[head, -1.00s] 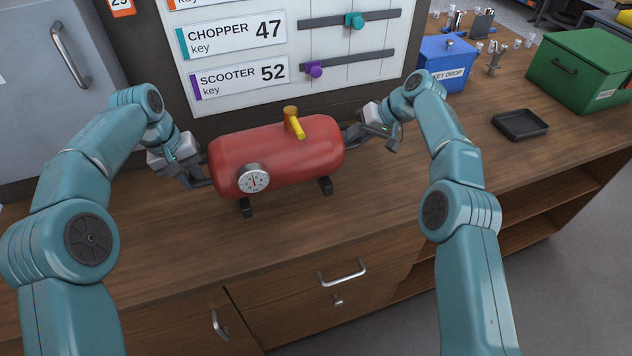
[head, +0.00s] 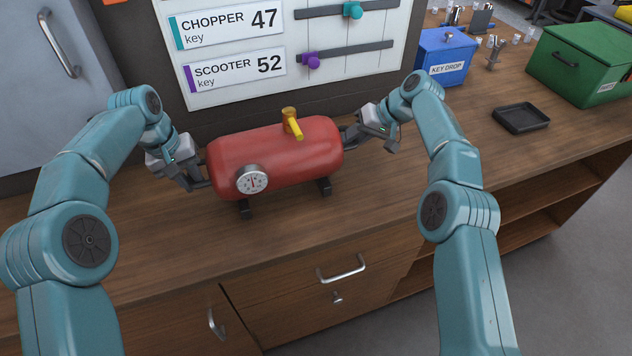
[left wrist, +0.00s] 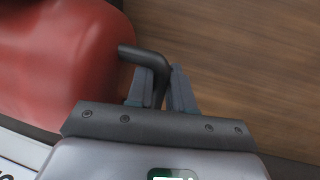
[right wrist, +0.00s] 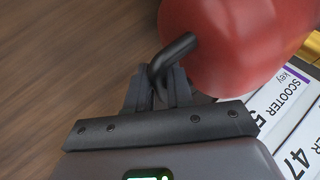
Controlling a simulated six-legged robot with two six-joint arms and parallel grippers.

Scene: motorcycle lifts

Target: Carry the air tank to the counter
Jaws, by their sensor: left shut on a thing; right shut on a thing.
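The red air tank (head: 275,152) has a yellow valve on top, a round white gauge at its front left and short black feet. It is held level over the wooden counter (head: 330,228); I cannot tell whether the feet touch it. My left gripper (head: 198,178) is shut on the black handle at the tank's left end, and the left wrist view shows this handle (left wrist: 152,60) between the fingers. My right gripper (head: 356,138) is shut on the handle at the right end, which also shows in the right wrist view (right wrist: 172,55).
A key board (head: 240,50) with sliders stands behind the tank. To the right on the counter are a blue key drop box (head: 445,58), a black tray (head: 520,118) and a green box (head: 580,62). A grey cabinet (head: 50,100) is at the left. The counter in front is clear.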

